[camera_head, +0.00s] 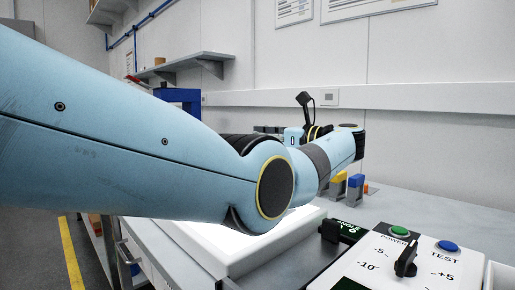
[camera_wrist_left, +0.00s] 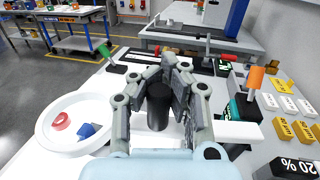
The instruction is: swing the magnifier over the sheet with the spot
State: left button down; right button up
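My left gripper (camera_wrist_left: 163,74) shows in the left wrist view, its two fingers on either side of a dark upright cylinder (camera_wrist_left: 157,112). The fingers look closed against it. The cylinder may be the magnifier's handle; I cannot make out the magnifier's lens for certain. In the head view my left arm hides the gripper's fingers and what they hold. A white lit panel (camera_head: 235,255) lies below my arm in the head view. No sheet with a spot can be made out. My right gripper is in neither view.
A green-handled lever (camera_wrist_left: 104,49) and an orange-handled lever (camera_wrist_left: 255,78) stand nearby. A control box (camera_head: 425,262) with buttons sits at front right.

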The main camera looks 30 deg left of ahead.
pick_arm(q)
jog(key=shift+d+r, duration=0.1)
jog(key=shift+d, duration=0.05)
dwell(0.3)
jog(key=c, duration=1.1)
grip_release()
notch_tip(320, 180, up, 10)
jog(key=shift+f, duration=0.1)
jog(key=shift+c, duration=0.3)
